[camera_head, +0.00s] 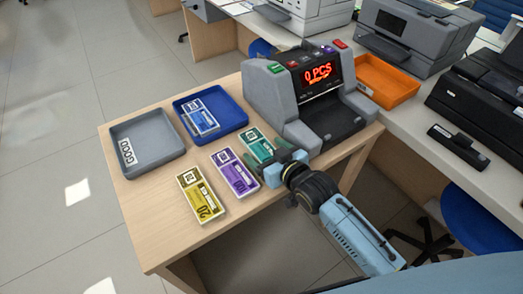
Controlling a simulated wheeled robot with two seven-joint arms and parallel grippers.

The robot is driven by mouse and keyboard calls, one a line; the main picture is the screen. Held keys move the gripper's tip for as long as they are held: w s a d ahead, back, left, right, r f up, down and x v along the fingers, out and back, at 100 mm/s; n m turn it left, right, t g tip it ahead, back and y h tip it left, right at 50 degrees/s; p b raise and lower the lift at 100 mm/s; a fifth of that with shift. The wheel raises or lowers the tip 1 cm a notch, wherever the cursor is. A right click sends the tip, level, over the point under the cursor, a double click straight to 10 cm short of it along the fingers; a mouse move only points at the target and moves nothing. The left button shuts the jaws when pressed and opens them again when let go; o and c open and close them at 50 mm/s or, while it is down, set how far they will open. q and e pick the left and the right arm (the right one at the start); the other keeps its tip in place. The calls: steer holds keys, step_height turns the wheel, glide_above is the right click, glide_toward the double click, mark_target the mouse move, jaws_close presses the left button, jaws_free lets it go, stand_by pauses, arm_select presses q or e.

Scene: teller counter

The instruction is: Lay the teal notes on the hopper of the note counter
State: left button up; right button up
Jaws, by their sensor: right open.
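The teal notes (258,144) lie on the wooden table just left of the note counter. The grey note counter (272,89) stands at the right end of the table, with a red display reading 0 PCS and a dark sloped area at its front. My right gripper (270,168) is at the near end of the teal notes, low over the table. It is open, and one finger is near the notes' edge; I cannot tell if it touches them. My left gripper is not in view.
Purple notes (234,171) and yellow notes (200,194) lie left of the teal notes. A blue tray (236,112) holds blue notes (199,117). A grey tray (152,125) sits at the far left. An orange tray (390,82) and printers stand beyond the counter. The table's front left is clear.

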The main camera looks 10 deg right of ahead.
steer(key=c, duration=1.2)
steer(key=shift+r, duration=0.15)
